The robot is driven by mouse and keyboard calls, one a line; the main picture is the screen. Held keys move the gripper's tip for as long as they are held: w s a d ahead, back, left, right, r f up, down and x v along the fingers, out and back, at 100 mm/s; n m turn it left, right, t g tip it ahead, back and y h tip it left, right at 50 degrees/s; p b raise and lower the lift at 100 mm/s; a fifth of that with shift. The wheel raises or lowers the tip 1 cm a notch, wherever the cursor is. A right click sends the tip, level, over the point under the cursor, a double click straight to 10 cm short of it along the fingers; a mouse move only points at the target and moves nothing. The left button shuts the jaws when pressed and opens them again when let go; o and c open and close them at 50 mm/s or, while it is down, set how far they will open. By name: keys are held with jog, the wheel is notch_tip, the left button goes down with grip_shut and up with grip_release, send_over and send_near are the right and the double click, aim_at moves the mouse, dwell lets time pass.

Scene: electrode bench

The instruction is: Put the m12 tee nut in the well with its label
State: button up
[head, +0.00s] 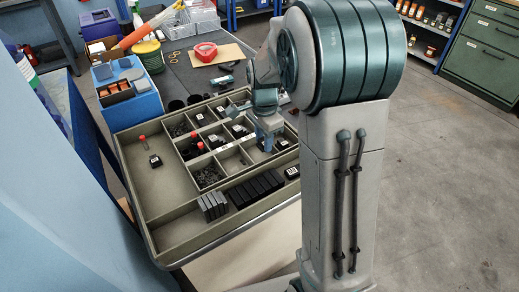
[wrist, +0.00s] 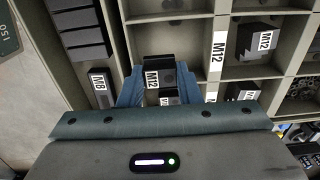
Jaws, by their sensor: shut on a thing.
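My gripper (wrist: 158,88) is shut on a black tee nut (wrist: 158,66) with a white M12 label, held between the two blue fingertips. In the head view my gripper (head: 269,143) is over the right-hand wells of the sorting tray (head: 166,236). A divider strip (wrist: 217,52) with a printed M12 label stands just right of the held nut in the wrist view. Another black piece with a white label (wrist: 168,97) shows just below the held nut, partly hidden by my gripper. Whether the held nut touches the well floor cannot be told.
Right of the strip, a well holds another black M12 piece (wrist: 256,46). A black M8 piece (wrist: 102,84) lies to the left, near a row of black bars (wrist: 82,35). A red-topped piece (head: 143,141) stands in the tray's left section, which is mostly bare.

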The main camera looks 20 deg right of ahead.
aim_at(260, 144)
jog(key=shift+w+a+f, duration=0.25)
jog(key=shift+a+f, duration=0.15)
jog(key=shift+a, duration=0.15)
jog(key=shift+f, duration=1.95)
jog(key=shift+f+b, duration=0.15)
jog(key=shift+b, duration=0.2)
jog(key=o, duration=0.8)
jog(key=shift+c, duration=0.2)
